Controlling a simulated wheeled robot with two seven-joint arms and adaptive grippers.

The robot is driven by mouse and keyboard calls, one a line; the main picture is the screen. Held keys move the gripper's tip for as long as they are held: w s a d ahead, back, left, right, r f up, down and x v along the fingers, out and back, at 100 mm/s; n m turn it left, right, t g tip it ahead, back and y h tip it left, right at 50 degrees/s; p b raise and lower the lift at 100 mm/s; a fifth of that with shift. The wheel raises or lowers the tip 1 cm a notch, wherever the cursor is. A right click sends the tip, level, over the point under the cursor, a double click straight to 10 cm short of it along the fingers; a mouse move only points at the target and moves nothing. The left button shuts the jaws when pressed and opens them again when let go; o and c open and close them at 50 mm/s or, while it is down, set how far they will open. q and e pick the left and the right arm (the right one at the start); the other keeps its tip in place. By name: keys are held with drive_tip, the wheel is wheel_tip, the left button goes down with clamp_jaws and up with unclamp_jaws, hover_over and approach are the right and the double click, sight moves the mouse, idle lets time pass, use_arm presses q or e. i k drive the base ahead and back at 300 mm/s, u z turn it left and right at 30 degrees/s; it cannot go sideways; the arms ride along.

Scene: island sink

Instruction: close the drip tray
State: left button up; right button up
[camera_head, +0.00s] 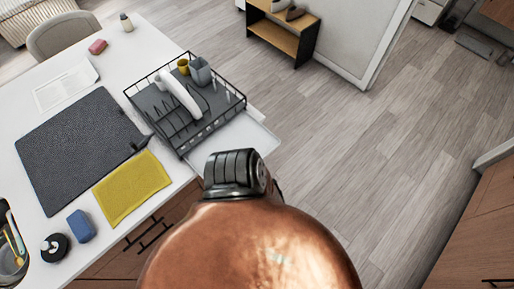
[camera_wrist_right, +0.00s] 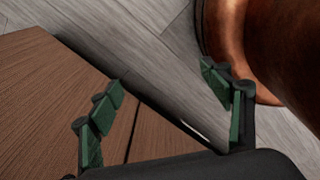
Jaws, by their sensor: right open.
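The drip tray (camera_head: 252,136) is a pale, shallow tray in the head view. It sticks out to the right from under the black wire dish rack (camera_head: 196,133), past the counter's edge. My copper-coloured arm and its dark joint hide the tray's near side. My right gripper (camera_wrist_right: 162,82) shows in the right wrist view, with its green-padded fingers apart and nothing between them. It is by a brown wooden panel (camera_wrist_right: 50,110) above the grey floor. The tray is not visible in that view. My left gripper is in neither view.
The rack holds a grey cup (camera_head: 200,72), a yellow cup (camera_head: 183,66) and white dishware. A dark mat (camera_head: 75,145), yellow cloth (camera_head: 131,188) and blue sponge (camera_head: 81,226) lie left on the counter. Open floor (camera_head: 340,130) lies right of the counter.

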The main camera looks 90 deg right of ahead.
sight(242, 131)
drive_tip(key=u, duration=0.5)
drive_tip(key=i, duration=0.5)
drive_tip(key=z, duration=4.15)
